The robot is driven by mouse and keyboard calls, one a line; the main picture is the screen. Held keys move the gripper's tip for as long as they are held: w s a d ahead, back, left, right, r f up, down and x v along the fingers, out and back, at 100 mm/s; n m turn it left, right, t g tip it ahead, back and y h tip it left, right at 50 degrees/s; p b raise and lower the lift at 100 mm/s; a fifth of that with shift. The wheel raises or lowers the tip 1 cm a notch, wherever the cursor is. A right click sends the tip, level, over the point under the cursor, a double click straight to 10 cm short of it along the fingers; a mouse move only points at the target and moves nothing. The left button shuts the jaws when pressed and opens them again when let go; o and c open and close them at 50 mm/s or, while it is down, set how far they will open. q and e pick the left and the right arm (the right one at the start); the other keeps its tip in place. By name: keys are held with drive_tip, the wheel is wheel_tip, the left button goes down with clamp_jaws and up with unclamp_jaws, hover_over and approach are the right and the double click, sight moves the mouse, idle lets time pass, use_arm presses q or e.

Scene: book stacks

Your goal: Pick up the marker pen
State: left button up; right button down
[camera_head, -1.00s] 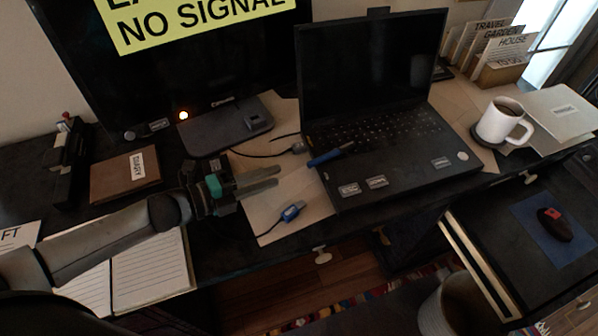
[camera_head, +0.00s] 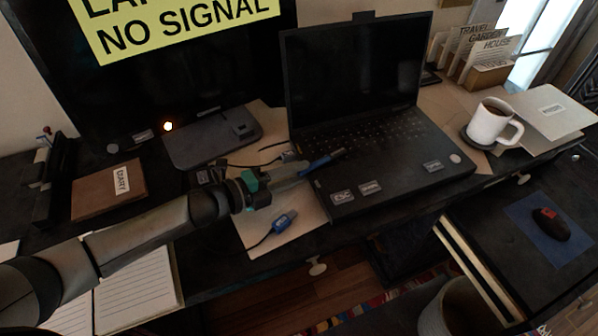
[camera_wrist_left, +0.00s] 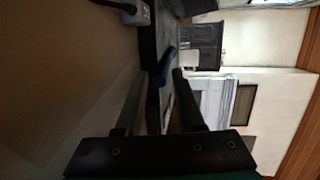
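In the left wrist view, the two fingers stand apart and my left gripper (camera_wrist_left: 160,77) is open. My right gripper is not in view.
The laptop (camera_head: 400,172) fills the middle of the desk. A blue-ended cable (camera_head: 284,221) lies below my gripper. A white mug (camera_head: 490,122) stands at the right. A brown diary (camera_head: 108,191) and an open notebook (camera_head: 140,285) lie at the left.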

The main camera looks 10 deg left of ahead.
use_arm(q)
drive_tip(key=shift+c, duration=0.2)
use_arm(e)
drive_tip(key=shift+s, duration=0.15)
use_arm(q)
drive_tip(key=shift+c, duration=1.1)
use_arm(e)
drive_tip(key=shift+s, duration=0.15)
use_arm(q)
drive_tip(key=c, duration=0.3)
drive_tip(key=shift+f, duration=0.1)
clamp_jaws()
drive_tip(key=shift+s+f, duration=0.1)
